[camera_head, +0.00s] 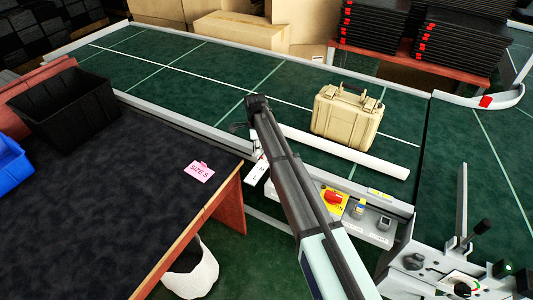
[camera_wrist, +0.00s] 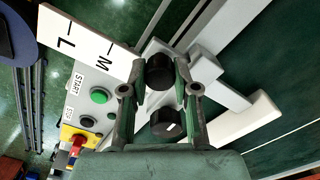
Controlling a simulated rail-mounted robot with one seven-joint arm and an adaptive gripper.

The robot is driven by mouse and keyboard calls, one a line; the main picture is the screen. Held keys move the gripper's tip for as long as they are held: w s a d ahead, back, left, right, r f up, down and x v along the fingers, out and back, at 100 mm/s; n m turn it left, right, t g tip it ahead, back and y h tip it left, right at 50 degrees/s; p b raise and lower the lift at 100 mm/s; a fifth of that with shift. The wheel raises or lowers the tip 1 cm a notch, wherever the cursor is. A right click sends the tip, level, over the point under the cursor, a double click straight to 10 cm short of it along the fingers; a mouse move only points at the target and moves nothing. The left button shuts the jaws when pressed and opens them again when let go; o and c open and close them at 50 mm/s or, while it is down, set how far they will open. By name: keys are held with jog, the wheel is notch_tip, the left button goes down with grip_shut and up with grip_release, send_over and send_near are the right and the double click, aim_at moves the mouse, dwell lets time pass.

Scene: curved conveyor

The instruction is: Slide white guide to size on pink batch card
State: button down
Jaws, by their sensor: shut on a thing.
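The pink batch card (camera_head: 200,171) lies on the dark table and reads "SIZE: S". The long white guide (camera_head: 345,153) lies diagonally across the green belt, in front of the beige case; part of it shows in the wrist view (camera_wrist: 240,122). The white scale plate (camera_head: 257,172) is by the belt's near edge; in the wrist view (camera_wrist: 88,40) its M and L marks show, with no S visible. My gripper (camera_wrist: 160,75) is shut on a black knob (camera_wrist: 160,70) beside the scale plate. A second black knob (camera_wrist: 167,123) is between the fingers, closer to the camera.
A beige case (camera_head: 345,115) stands on the conveyor behind the guide. A control panel (camera_head: 362,218) with a red-yellow switch is right of my arm. A black bin (camera_head: 65,108) and a blue bin (camera_head: 12,160) are at left. Stacked black trays (camera_head: 465,45) stand behind.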

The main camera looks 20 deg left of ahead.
jog(key=shift+s, duration=0.15)
jog(key=c, duration=0.9)
grip_release()
jog(key=shift+o, duration=0.2)
notch_tip(320, 180, up, 12)
